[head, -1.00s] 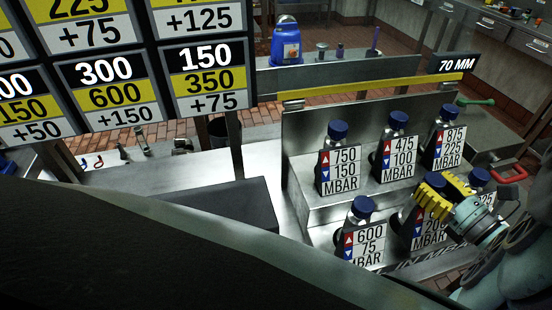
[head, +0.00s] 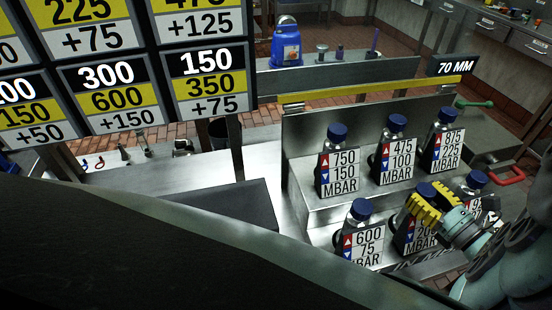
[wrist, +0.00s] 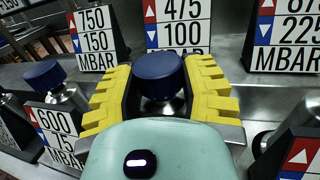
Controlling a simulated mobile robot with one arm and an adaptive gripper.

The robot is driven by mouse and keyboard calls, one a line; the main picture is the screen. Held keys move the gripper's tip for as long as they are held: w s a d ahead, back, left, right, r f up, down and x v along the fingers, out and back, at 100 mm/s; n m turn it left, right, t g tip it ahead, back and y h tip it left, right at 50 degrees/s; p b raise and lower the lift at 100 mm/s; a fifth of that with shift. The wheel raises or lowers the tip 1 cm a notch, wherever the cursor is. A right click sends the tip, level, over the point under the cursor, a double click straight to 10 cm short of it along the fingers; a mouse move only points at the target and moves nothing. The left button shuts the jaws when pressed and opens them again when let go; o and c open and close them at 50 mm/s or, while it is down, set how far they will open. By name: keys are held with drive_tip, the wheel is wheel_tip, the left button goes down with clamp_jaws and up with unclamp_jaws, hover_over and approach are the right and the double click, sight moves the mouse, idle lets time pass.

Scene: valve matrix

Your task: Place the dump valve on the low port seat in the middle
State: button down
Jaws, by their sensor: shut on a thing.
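My gripper (head: 426,205) has yellow ribbed fingers and is shut on a blue-capped valve (head: 426,189) in the middle of the front row of the steel stand. In the wrist view the round blue cap (wrist: 158,75) sits between the two fingers. The valve's body is mostly hidden by my gripper, and its plate is only partly readable, with 200 and MBAR showing. It appears upright at its place in the row. I cannot tell which valve is the dump valve or which spot is the low port seat.
The stepped stand (head: 300,205) holds several blue-capped bottle-like valves with plates: 750/150 (head: 340,172), 475/100 (head: 398,158) and 875/225 (head: 445,150) behind, 600/75 (head: 361,246) at front left. Another valve (head: 474,182) is close on the right. Number boards (head: 205,85) hang at left.

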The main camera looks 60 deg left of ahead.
drive_tip(key=shift+f+b, duration=0.2)
drive_tip(key=shift+b, duration=0.15)
drive_tip(key=c, duration=0.6)
unclamp_jaws()
drive_tip(key=shift+r, duration=0.1)
drive_tip(key=shift+o, duration=0.2)
